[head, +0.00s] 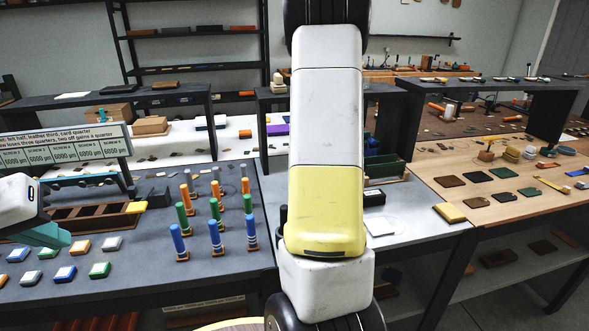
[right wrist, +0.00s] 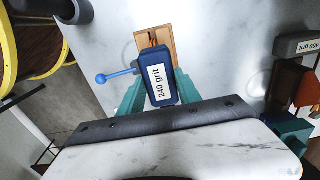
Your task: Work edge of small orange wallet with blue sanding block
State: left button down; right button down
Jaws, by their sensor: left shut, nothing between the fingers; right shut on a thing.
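In the right wrist view, my right gripper (right wrist: 158,95) has its teal fingers on both sides of a blue sanding block (right wrist: 160,84) labelled "240 grit" and is shut on it. The block's far end lies over a wooden holder (right wrist: 167,41). A thin orange edge (right wrist: 153,40) shows in the holder; it may be the small orange wallet, mostly hidden. Whether the block touches it I cannot tell. In the head view, my left gripper (head: 42,236) is shut and empty at the left, over the grey table. The right gripper is hidden in the head view.
A blue ball-ended lever (right wrist: 115,76) sticks out beside the holder. A grey "400 grit" block (right wrist: 298,46) stands at the right. In the head view, several coloured upright tools (head: 215,235) and small blocks stand on the grey table. My right arm covers the middle.

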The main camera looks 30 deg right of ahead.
jog(key=shift+s+d, duration=0.25)
jog(key=shift+d, duration=0.6)
jog(key=shift+s+d, duration=0.2)
jog(key=shift+d, duration=0.65)
jog(key=shift+a, duration=0.1)
jog(key=shift+w+a+f, duration=0.1)
jog(key=shift+w+a, duration=0.1)
jog(key=shift+a, duration=0.7)
jog(key=shift+w+a, duration=0.2)
jog(key=shift+a, duration=0.65)
jog(key=shift+a, duration=0.1)
jog(key=shift+w+a, duration=0.3)
jog(key=shift+a, duration=0.55)
jog(key=shift+w+a, duration=0.25)
jog(key=shift+a, duration=0.6)
jog(key=shift+r, duration=2.65)
